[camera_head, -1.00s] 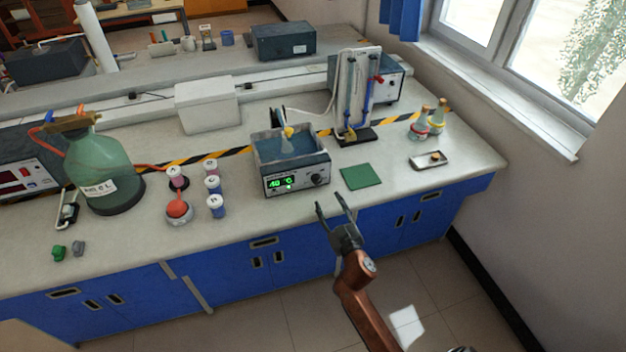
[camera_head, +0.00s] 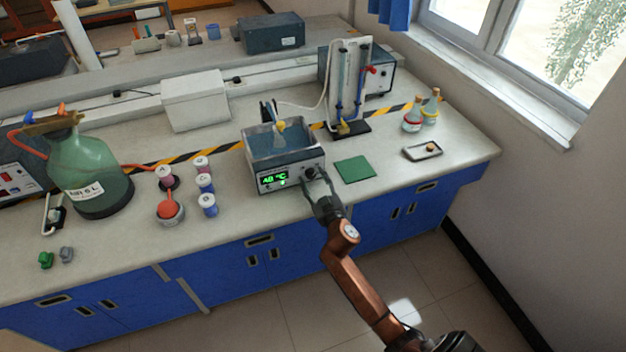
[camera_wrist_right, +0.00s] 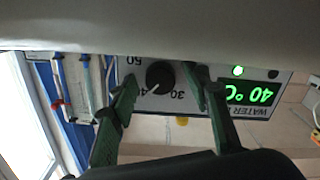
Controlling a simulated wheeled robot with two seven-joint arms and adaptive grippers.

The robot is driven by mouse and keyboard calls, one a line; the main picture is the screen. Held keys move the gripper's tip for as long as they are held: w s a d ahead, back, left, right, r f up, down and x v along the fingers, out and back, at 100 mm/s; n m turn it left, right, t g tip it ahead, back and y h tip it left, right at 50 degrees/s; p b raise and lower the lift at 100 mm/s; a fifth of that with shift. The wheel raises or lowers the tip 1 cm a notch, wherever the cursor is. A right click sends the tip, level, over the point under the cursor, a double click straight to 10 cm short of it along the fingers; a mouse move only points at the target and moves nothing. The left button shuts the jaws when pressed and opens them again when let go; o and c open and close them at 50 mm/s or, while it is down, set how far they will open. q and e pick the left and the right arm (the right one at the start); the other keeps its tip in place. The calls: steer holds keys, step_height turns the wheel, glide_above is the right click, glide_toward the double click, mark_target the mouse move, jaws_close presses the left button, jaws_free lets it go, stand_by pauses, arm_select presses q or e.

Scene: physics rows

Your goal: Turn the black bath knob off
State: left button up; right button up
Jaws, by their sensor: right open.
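The water bath (camera_head: 285,160) stands on the bench near its front edge, with a lit green display reading 40 °C. Its black knob (camera_head: 310,173) is at the right of the front panel, partly hidden by my right gripper (camera_head: 316,182). In the right wrist view the knob (camera_wrist_right: 160,75) shows with its white pointer near the 40 mark, by the 30 and 50 marks. My right gripper (camera_wrist_right: 165,95) is open, with one finger on each side of the knob. Whether the fingers touch it cannot be told. My left gripper is not in view.
A green mat (camera_head: 355,169) lies right of the bath. A glass apparatus on a stand (camera_head: 348,90) is behind. The floor in front is clear.

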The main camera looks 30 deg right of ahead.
steer(key=shift+c, duration=0.6)
steer(key=c, duration=0.8)
steer(key=shift+c, duration=1.2)
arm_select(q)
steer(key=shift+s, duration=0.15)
